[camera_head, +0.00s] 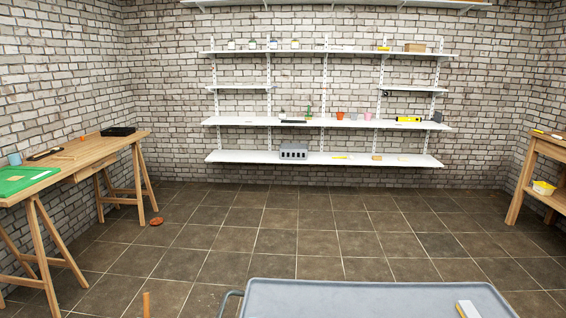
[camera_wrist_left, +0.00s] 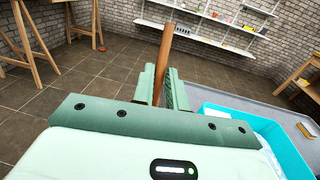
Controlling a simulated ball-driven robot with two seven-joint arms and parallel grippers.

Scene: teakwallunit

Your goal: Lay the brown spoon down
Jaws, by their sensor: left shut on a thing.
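The brown spoon (camera_wrist_left: 165,58) stands upright between the green fingers of my left gripper (camera_wrist_left: 163,88) in the left wrist view. The gripper is shut on it, and a slim brown length rises above the fingers. The part low between the fingers is hidden by the gripper's body. In the head view only a short upright brown end of the spoon (camera_head: 147,304) shows at the bottom edge, left of the grey tray top (camera_head: 370,294). My right gripper is in neither view.
A turquoise bin (camera_wrist_left: 232,118) stands on the grey top in the left wrist view. A small white and yellow block (camera_head: 468,309) lies on that top. Wooden tables stand left (camera_head: 88,152) and right (camera_head: 548,146). White wall shelves (camera_head: 330,123) are behind. The tiled floor between is mostly clear.

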